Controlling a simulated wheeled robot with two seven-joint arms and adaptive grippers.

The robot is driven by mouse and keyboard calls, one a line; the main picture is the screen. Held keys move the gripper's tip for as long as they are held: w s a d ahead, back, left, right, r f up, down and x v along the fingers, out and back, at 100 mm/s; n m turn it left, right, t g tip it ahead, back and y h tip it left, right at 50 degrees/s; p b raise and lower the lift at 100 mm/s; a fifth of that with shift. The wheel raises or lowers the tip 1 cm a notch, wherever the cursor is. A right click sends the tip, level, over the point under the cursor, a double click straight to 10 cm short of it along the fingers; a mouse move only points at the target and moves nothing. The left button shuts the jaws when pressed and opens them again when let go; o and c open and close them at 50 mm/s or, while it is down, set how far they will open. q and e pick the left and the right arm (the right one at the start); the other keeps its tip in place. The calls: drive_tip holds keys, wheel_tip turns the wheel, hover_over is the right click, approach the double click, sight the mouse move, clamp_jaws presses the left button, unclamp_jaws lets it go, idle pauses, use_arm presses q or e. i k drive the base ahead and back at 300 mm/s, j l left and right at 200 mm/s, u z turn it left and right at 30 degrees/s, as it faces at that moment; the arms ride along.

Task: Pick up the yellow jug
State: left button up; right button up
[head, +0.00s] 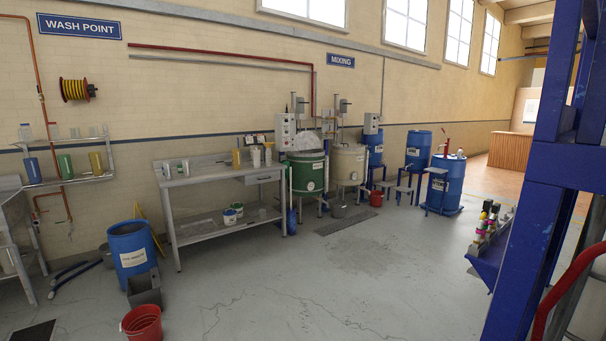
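A yellow jug (96,162) stands upright at the right end of the wall shelf (80,180) under the wash point sign, at the left of the head view. A green jug (65,165) and a blue jug (32,171) stand to its left on the same shelf. A smaller yellowish container (236,158) stands on the steel workbench; I cannot tell whether it is a jug. Neither of my grippers is in view.
A blue drum (131,255), a grey bin (144,290) and a red bucket (142,323) stand on the floor at the left. The workbench (210,178) is right of the shelf. A blue frame (545,180) blocks the right side. The middle floor is clear.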

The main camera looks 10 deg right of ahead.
sight(236, 153)
drive_tip(key=i+z, duration=0.2)
drive_tip(key=i, duration=4.55)
drive_tip(key=i+l+u, duration=0.15)
drive_tip(key=i, duration=0.3)
drive_tip(key=i+u, duration=0.15)
drive_tip(key=i, duration=0.3)
